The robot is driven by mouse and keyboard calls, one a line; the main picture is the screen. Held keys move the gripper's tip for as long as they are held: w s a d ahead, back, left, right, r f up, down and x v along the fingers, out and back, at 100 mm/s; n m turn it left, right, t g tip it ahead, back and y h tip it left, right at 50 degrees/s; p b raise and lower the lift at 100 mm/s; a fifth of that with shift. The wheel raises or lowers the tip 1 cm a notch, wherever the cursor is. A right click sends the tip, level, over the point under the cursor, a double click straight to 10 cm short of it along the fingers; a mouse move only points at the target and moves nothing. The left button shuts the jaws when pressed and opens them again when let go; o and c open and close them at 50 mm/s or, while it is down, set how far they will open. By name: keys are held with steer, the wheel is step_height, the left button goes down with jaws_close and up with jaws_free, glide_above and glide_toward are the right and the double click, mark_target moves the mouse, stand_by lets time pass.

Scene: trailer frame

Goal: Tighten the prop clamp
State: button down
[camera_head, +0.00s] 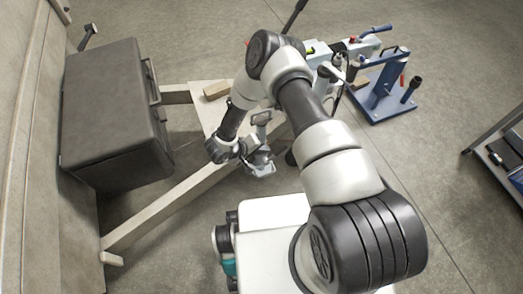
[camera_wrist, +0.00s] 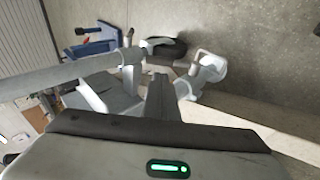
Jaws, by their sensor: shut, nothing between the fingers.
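My gripper (camera_head: 260,166) hangs at the end of my arm, low over the trailer frame's pale drawbar (camera_head: 185,203). It is shut and empty. In the wrist view its dark fingers (camera_wrist: 160,88) are together and point at grey metal parts. A light grey bracket-like part (camera_wrist: 206,70), possibly the prop clamp, stands just right of the fingertips, seemingly apart from them. A long grey tube (camera_wrist: 60,74) enters from the left to an upright post. A dark wheel (camera_wrist: 165,48) lies beyond. In the head view, a grey part (camera_head: 262,118) stands just above my gripper; I cannot tell whether it is the clamp.
A large dark grey box (camera_head: 112,105) sits at left beside the trailer wall. A small wood block (camera_head: 216,90) lies on the frame plate. A blue stand (camera_head: 385,98) is at upper right, and a dark cart (camera_head: 505,150) at the right edge. Concrete floor between them is clear.

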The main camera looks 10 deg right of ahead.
mark_target(280, 150)
steer(key=b+x, duration=0.2)
steer(key=x, duration=0.8)
steer(key=shift+b, duration=0.35)
steer(key=shift+s+d+r, duration=0.1)
steer(key=shift+s+r, duration=0.05)
